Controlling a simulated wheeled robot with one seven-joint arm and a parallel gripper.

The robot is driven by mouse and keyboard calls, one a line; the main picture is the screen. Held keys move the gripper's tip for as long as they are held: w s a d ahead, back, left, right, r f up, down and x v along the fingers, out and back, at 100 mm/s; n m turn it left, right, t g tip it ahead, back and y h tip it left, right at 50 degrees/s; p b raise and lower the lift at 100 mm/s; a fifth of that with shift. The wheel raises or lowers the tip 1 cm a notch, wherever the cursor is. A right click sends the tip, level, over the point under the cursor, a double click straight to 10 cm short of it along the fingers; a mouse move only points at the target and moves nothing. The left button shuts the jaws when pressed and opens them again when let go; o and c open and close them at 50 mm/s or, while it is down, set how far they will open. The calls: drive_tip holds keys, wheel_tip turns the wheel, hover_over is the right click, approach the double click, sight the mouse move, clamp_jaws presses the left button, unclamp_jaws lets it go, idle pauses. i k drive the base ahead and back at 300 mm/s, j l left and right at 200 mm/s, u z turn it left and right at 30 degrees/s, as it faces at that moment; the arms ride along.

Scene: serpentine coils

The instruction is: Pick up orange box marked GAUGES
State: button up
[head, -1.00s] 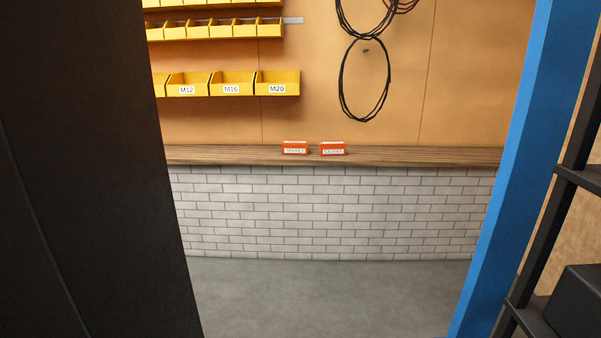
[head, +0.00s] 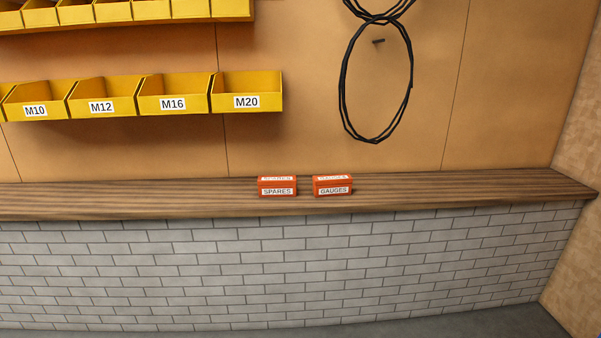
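The orange box marked GAUGES (head: 332,185) sits on the wooden ledge (head: 120,198) in the head view, right of the middle. It has a white label on its front and another on its top. A similar orange box marked SPARES (head: 277,186) stands just to its left with a small gap between them. My gripper is not in view.
Yellow bins (head: 247,93) marked M10 to M20 hang on the wall above the ledge at left. Black cable coils (head: 376,82) hang above the GAUGES box. A white brick wall (head: 250,265) is below the ledge. The ledge right of the boxes is clear.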

sight(332, 185)
drive_tip(key=i+l, duration=0.15)
drive_tip(key=i, duration=0.45)
drive_tip(key=i+l, duration=0.15)
drive_tip(key=i, duration=0.45)
drive_tip(key=i+l+u, duration=0.3)
drive_tip(key=u, duration=0.15)
drive_tip(key=i+l+u, duration=0.65)
drive_tip(key=l+u, duration=0.3)
drive_tip(key=i+l+u, duration=0.15)
drive_tip(key=l, duration=0.25)
drive_tip(key=l+u, duration=0.2)
drive_tip(key=l, duration=0.15)
